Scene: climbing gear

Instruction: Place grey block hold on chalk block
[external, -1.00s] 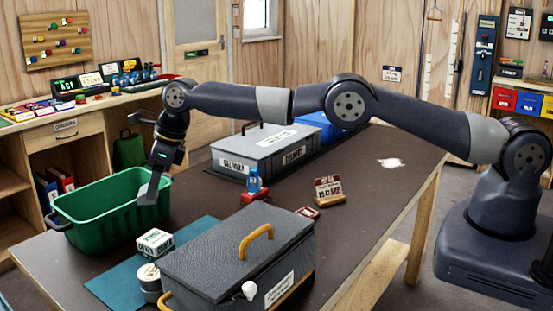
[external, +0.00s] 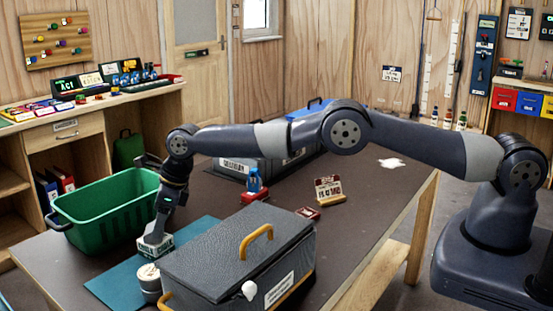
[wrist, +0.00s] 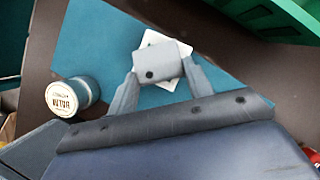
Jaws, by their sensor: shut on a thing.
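My gripper (wrist: 160,80) is shut on the grey block hold (wrist: 158,66), a small light grey piece with dark round holes, seen between the fingers in the wrist view. The white chalk block (wrist: 178,47) shows partly behind it, on the teal mat (wrist: 100,45). In the external view my gripper (external: 155,239) is right over the chalk block (external: 158,252) and hides its top. I cannot tell whether the hold touches the chalk block or is just above it.
A round white-lidded tin (external: 148,272) stands close in front of the chalk block. A green bin (external: 105,215) is behind it to the left, and a large grey case (external: 225,258) with yellow handles is to the right. A blue-and-red item (external: 254,187) stands farther back.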

